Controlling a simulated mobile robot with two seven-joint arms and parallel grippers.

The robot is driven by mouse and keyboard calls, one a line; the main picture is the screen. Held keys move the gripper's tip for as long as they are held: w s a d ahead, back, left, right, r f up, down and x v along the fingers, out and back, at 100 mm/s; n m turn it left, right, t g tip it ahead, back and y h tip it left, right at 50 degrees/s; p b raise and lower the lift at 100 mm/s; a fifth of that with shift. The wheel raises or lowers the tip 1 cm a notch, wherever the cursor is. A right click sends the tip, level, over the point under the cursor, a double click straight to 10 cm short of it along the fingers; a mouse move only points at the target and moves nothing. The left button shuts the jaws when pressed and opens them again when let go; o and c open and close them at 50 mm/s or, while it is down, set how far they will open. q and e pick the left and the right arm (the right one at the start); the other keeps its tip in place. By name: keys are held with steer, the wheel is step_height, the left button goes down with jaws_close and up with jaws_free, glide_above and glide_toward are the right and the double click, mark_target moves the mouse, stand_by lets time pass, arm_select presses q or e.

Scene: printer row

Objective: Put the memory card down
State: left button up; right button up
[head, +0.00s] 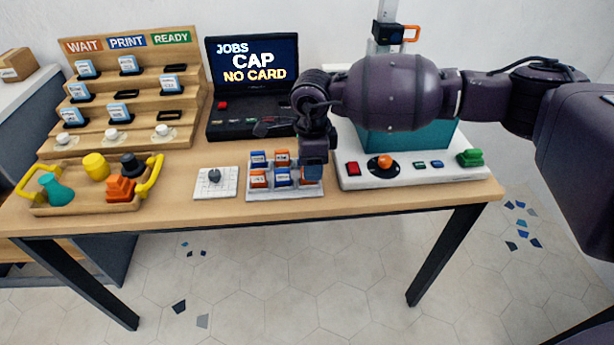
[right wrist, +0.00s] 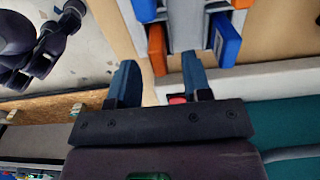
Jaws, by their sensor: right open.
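Small blue and orange cards (head: 282,177) with pale labels stand in a light grey card tray (head: 290,195) in the middle of the table. My right gripper (head: 313,172) is low over the tray's right end and hides part of it. In the right wrist view its two fingers (right wrist: 160,82) are apart. An orange card (right wrist: 157,50) shows at the tray's edge, in the gap beyond the fingertips. A blue card (right wrist: 226,40) is beyond the other finger. Which one is the memory card I cannot tell. My left gripper is not in the head view.
A laptop (head: 253,85) reads "JOBS CAP NO CARD". A white panel (head: 410,175) with a teal box is right of the tray. Left are a white pad (head: 215,183), a wooden tray (head: 90,206) of coloured pieces and a stepped rack (head: 188,95).

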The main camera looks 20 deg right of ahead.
step_height(320, 180, down, 2)
steer(key=shift+f, duration=0.1)
steer(key=shift+r, duration=0.2)
jaws_close()
